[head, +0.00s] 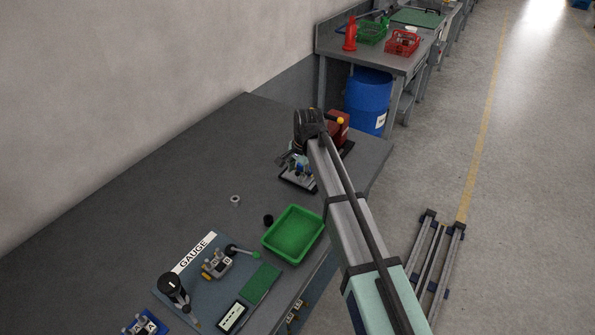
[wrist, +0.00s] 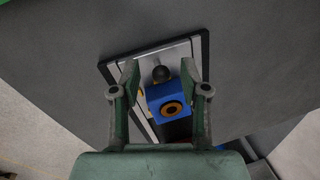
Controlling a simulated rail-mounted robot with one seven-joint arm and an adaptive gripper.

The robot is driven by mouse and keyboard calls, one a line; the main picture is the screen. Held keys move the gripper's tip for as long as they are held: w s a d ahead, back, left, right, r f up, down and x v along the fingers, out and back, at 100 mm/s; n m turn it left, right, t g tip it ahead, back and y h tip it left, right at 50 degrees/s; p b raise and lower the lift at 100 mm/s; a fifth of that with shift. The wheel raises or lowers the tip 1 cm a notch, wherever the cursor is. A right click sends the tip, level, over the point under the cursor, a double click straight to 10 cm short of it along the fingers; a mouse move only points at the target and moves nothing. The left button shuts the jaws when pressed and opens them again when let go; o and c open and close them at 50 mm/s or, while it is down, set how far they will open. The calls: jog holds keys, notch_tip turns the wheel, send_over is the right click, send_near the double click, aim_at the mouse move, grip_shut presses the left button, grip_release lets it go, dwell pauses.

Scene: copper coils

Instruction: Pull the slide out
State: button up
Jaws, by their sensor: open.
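In the wrist view a fixture with a grey plate in a dark frame (wrist: 201,43) lies on the table. A blue block (wrist: 167,94) with an orange-ringed dark hole sits on it. A black ball knob (wrist: 161,73) shows just beyond the block. The slide is not clearly told apart; the knob and block may belong to it. My gripper (wrist: 160,77) is open, one finger on each side of the knob, with gaps visible. Whether the fingers are level with the knob in height I cannot tell. In the head view my arm hides much of the fixture (head: 297,180).
A red device (head: 338,128) with a yellow knob stands beside my wrist. A green tray (head: 293,234), a small metal ring (head: 235,200) and a gauge board (head: 205,275) with instruments are nearer on the table. The table's left middle is clear.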

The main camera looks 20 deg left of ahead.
notch_tip(320, 180, up, 12)
jog(key=d, duration=0.2)
jog(key=shift+s+f, duration=0.15)
jog(key=shift+s, duration=0.25)
jog(key=shift+d, duration=0.1)
